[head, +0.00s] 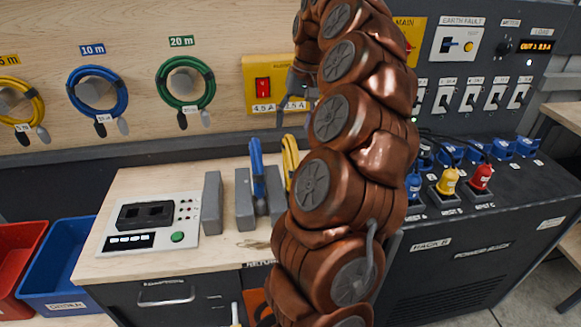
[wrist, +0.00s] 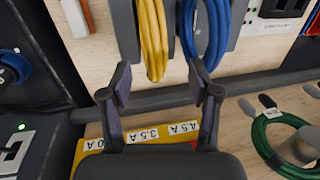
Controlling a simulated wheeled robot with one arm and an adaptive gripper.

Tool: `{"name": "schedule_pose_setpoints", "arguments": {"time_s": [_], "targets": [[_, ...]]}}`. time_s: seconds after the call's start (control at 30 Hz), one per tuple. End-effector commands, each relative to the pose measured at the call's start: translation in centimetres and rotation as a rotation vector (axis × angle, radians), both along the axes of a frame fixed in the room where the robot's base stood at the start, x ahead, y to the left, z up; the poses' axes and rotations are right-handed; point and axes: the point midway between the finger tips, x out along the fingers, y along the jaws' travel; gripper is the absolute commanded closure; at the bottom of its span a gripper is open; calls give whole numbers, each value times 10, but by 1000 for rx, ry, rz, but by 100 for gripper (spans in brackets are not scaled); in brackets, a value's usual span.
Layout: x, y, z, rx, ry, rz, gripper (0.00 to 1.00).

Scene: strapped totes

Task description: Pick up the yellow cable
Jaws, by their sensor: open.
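A yellow cable (head: 290,158) stands looped in the grey holder blocks on the wooden bench, partly hidden by my arm. In the wrist view this yellow cable (wrist: 153,38) lies ahead of my fingers, roughly in line with the gap between them. My gripper (wrist: 160,80) is open, with nothing between its fingers, and apart from the cable. In the head view my gripper (head: 303,84) is partly hidden behind my arm, in front of the yellow switch panel. A second yellow cable (head: 38,103) hangs coiled on the wall at far left.
A blue cable (head: 257,168) stands beside the yellow one in the holder blocks (head: 212,203). Blue (head: 121,92) and green (head: 209,88) coils hang on the wall. A tester box (head: 150,222) sits at the bench's left; a black rack (head: 470,245) with plugs stands at right.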

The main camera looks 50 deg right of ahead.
Motion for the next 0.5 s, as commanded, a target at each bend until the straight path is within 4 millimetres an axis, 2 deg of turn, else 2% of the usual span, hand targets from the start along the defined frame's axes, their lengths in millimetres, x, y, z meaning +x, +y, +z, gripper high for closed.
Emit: {"name": "schedule_pose_setpoints", "arguments": {"time_s": [0.5], "targets": [[3, 3, -26, 1, 3, 0, 38]]}}
